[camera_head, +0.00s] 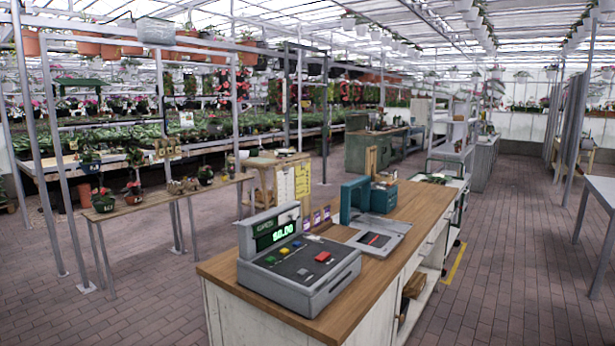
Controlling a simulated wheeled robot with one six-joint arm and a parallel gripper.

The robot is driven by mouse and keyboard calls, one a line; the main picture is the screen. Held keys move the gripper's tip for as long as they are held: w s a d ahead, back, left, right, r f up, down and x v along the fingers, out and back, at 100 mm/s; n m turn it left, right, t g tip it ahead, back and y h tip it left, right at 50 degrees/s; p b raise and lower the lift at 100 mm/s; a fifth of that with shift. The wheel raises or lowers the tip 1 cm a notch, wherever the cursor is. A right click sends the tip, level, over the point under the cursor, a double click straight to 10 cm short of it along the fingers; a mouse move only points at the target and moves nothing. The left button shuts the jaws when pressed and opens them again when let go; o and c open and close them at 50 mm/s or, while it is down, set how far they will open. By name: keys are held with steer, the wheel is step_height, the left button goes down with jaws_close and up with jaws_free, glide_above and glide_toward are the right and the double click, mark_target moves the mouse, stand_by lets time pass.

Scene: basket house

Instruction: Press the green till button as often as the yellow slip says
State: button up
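A grey till (325,283) stands on the near end of a wooden-topped counter. Its upright display (275,234) shows green digits that look like $0.00. I cannot make out a yellow slip with readable writing. My gripper is not in view, and nothing touches the till.
The counter (418,204) runs away from me. Behind the till stand small purple cards (316,217), a teal device (355,198) and a grey tray (383,238). A plant bench (150,208) is on the left.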

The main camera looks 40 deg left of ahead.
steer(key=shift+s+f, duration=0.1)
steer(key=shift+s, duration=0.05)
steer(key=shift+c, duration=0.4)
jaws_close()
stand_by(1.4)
